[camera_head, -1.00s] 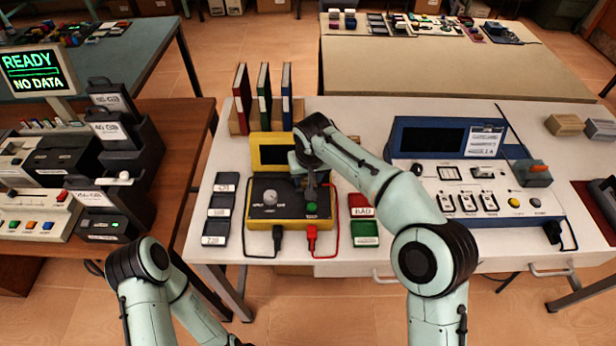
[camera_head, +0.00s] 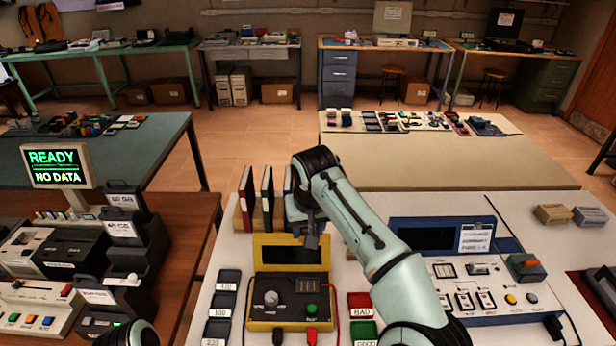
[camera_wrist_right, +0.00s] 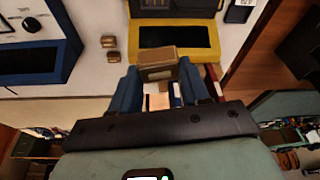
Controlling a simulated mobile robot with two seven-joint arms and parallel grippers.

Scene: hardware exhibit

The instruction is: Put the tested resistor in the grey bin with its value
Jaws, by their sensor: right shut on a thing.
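My right gripper (camera_head: 311,240) is above the back of the yellow tester (camera_head: 283,318), in front of the upright binders. In the right wrist view my right gripper (camera_wrist_right: 160,80) is shut on a small brown block (camera_wrist_right: 157,63), likely the resistor; no value can be read on it. The tester's dark display (camera_head: 290,254) shows no readable text. Three dark grey bins stand in a column left of the tester: the back bin (camera_head: 229,277), the middle bin (camera_head: 223,302) and the front bin (camera_head: 216,328). Their labels are small and blurred. My left gripper is out of view.
A red BAD bin (camera_head: 361,303) and a green bin (camera_head: 364,331) stand right of the tester. Binders (camera_head: 267,197) stand behind it. A blue instrument (camera_head: 480,290) fills the right of the table. A screen at left (camera_head: 57,166) reads READY, NO DATA.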

